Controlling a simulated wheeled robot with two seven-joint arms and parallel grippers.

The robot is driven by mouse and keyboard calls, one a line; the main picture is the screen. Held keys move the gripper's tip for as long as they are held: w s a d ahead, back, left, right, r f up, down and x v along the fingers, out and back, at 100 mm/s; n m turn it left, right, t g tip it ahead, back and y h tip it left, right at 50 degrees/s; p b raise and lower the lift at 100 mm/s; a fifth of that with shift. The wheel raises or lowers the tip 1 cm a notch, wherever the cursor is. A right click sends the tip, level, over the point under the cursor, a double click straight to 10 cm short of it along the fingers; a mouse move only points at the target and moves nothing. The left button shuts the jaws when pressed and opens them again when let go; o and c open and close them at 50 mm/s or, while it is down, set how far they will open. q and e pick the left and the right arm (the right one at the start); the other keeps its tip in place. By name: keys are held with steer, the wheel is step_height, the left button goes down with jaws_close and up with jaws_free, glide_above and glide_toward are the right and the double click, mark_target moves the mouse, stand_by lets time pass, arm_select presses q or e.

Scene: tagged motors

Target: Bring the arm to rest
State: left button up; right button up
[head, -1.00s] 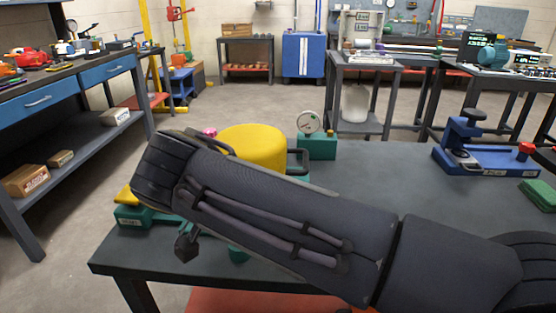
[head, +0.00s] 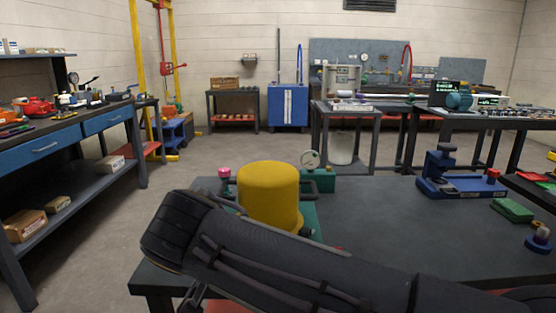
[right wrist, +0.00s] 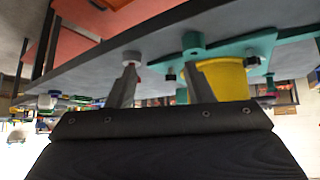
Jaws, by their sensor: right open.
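My right arm (head: 300,265) comes in from the lower right of the head view and reaches left across the front of the dark table (head: 390,215). In the right wrist view my right gripper (right wrist: 162,80) has its two fingers apart with nothing between them. In the head view the gripper is mostly hidden behind the forearm. A yellow cylinder (head: 268,195) stands upright on a teal fixture (head: 310,215) behind the arm. The cylinder also shows in the right wrist view (right wrist: 222,80), beside the right-hand finger. My left gripper is not in view.
A dial gauge on a green block (head: 318,180) stands behind the cylinder. A blue fixture (head: 450,180) and a green block (head: 512,210) are on the table's right side. The table's middle is clear. A shelved bench (head: 70,150) stands at the left.

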steer(key=s+d+f+n+g+y, duration=0.1)
steer(key=s+d+f+g+y, duration=0.15)
steer(key=d, duration=0.55)
steer(key=s+d+f+n+g+y, duration=0.15)
steer(key=d+f, duration=0.25)
steer(key=d, duration=0.5)
steer(key=s+d+f+n+t+y, duration=0.1)
steer(key=s+d+f+t+y, duration=0.4)
steer(key=s+f, duration=0.75)
step_height(320, 180, up, 27)
steer(key=s+d+g+h+p, duration=0.1)
steer(key=g+p, duration=0.1)
steer(key=p, duration=2.3)
steer(key=shift+s, duration=0.25)
steer(key=shift+n, duration=0.25)
